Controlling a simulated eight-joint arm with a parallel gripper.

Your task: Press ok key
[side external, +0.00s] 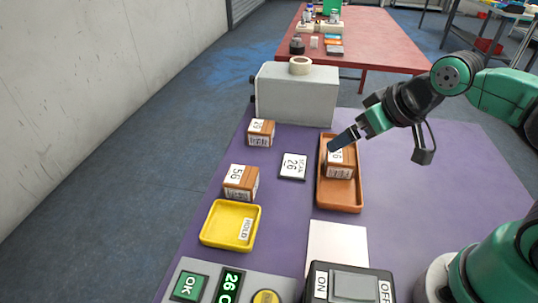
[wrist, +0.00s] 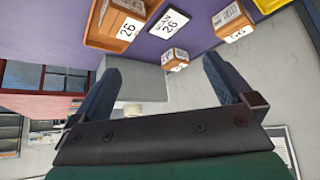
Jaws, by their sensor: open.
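The green OK key (side external: 188,286) is on the grey console at the bottom left of the side view, beside a display (side external: 229,287) showing green "26" and a partly cut-off character. My gripper (side external: 335,145) is far from the key, above the orange-brown tray (side external: 342,205). In the wrist view my gripper (wrist: 166,75) has its two fingers spread with nothing between them. A labelled wooden block (side external: 341,170) sits in the tray below the gripper; it also shows in the wrist view (wrist: 122,18). The OK key does not show in the wrist view.
Two more wooden blocks (side external: 240,184) (side external: 261,133) stand on the purple table, with a "SCAN 26" card (side external: 293,167) nearby. A yellow HOLD tray (side external: 230,222) lies behind the console. A grey box (side external: 296,95) stands at the back. An ON/OFF switch (side external: 352,286) is at the front.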

